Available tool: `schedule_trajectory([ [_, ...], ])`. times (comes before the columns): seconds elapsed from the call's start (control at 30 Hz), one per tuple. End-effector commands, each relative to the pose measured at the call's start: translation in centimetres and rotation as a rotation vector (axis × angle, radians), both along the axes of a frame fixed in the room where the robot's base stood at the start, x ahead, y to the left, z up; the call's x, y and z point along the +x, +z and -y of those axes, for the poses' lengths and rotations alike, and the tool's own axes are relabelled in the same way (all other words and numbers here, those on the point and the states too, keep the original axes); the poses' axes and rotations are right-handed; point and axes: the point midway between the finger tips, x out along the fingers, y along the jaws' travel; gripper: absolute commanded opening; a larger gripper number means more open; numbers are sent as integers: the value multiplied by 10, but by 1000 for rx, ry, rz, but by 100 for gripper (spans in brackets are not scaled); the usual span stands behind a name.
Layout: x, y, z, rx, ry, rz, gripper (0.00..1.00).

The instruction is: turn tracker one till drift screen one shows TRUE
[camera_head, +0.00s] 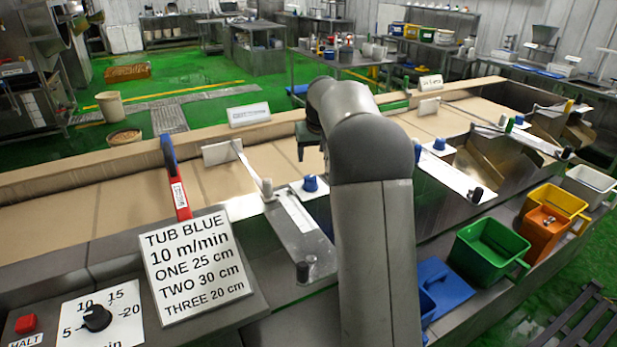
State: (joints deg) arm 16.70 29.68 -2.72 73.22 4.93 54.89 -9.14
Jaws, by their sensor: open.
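A blue knob (310,184) on a white plate stands at the near edge of the tan belt; it may be tracker one, but I read no label. A second blue knob (439,144) sits farther right along the belt. A white screen-like plate (249,114) stands on the belt's far side; its writing is too small to read, and I cannot tell if it is drift screen one. A similar plate (430,82) stands farther right. My gripper (309,148) shows in part as dark fingers over the belt, beyond and above the nearer blue knob. It is open; my arm hides part of it.
A paddle (220,152) angles over the belt. A white sign (194,265) reads TUB BLUE, 10 m/min, ONE 25 cm, TWO 30 cm, THREE 20 cm. A speed dial (97,318) and red HALT button (26,324) are front left. Green (488,250) and orange (545,232) tubs stand right.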

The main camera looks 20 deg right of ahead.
Motion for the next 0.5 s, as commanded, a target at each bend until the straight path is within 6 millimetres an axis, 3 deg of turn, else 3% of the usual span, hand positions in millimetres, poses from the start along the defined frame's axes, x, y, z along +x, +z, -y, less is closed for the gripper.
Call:
schedule_trajectory([
  [0.3,26,-65,5,2,1,-5,60],
  [0.5,39,-96,7,1,1,-2,60],
])
